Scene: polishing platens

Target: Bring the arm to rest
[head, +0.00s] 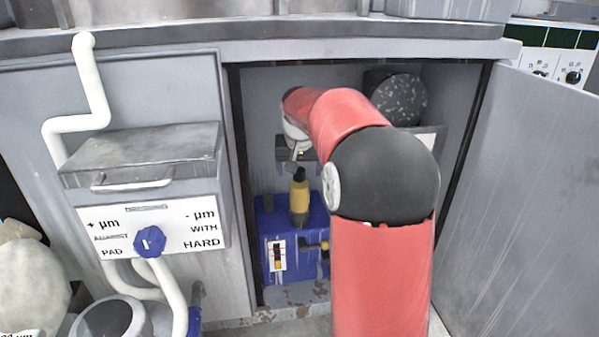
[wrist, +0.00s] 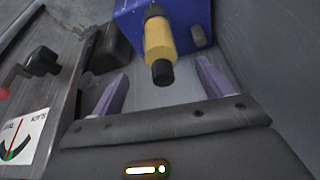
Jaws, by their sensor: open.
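My arm, red with a black elbow joint, reaches into an open cabinet in the head view. My gripper (wrist: 160,92) shows in the wrist view with its two purple fingers spread apart and nothing between them. The yellow handle with a black tip (head: 299,195) stands up from a blue box (head: 290,235) on the cabinet floor.
The cabinet door (head: 520,190) stands open at right. A speckled dark cylinder (head: 400,97) is at the back of the cabinet. At left are a grey box (head: 140,150), a sign panel with a blue knob (head: 150,241) and white pipes (head: 90,90). A worktop edge (head: 250,42) runs above.

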